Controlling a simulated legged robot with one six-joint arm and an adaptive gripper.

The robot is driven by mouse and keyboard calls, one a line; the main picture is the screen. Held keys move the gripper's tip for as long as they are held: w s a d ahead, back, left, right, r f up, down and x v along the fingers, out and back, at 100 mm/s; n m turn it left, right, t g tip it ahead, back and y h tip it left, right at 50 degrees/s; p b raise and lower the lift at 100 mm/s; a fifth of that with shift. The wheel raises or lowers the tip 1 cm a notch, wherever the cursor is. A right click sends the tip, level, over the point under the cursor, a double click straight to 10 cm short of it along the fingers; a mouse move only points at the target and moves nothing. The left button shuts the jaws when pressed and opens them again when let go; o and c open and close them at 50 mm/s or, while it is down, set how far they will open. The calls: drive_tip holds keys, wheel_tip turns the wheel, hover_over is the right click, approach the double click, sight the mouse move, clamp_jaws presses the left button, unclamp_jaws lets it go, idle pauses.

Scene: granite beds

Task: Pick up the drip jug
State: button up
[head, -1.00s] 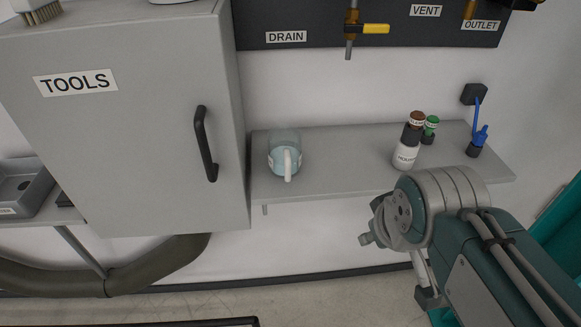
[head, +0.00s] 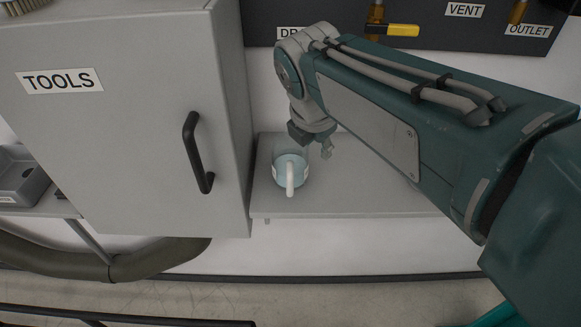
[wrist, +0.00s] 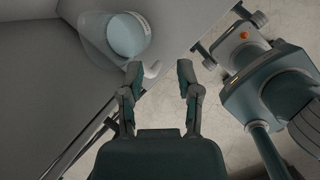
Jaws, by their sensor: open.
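The drip jug (head: 290,176), a clear jug with pale blue content and a white handle, stands on the grey shelf (head: 350,204) beside the cabinet. My gripper (head: 312,140) is above and just behind it in the head view, partly hidden by my arm. In the wrist view the jug (wrist: 126,36) is at the upper left, its handle close to the left fingertip. My gripper (wrist: 160,72) is open there, with nothing between its fingers. I cannot tell whether the left finger touches the handle.
A grey TOOLS cabinet (head: 130,130) with a black handle (head: 197,152) stands close left of the jug. A dark panel with valves, including a yellow-handled one (head: 390,29), hangs above the shelf. My arm covers the shelf's right part.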

sight(303, 156)
drive_tip(key=w+f+n, duration=0.1)
drive_tip(key=w+f, duration=0.1)
drive_tip(key=f, duration=0.1)
drive_tip(key=w+a+f+n, duration=0.1)
drive_tip(key=w+f+n, duration=0.1)
drive_tip(key=f, duration=0.1)
drive_tip(key=w+f+n, duration=0.2)
drive_tip(key=f, duration=0.2)
drive_tip(key=shift+a, duration=0.2)
drive_tip(key=shift+r, duration=0.1)
clamp_jaws()
drive_tip(key=shift+h, duration=0.3)
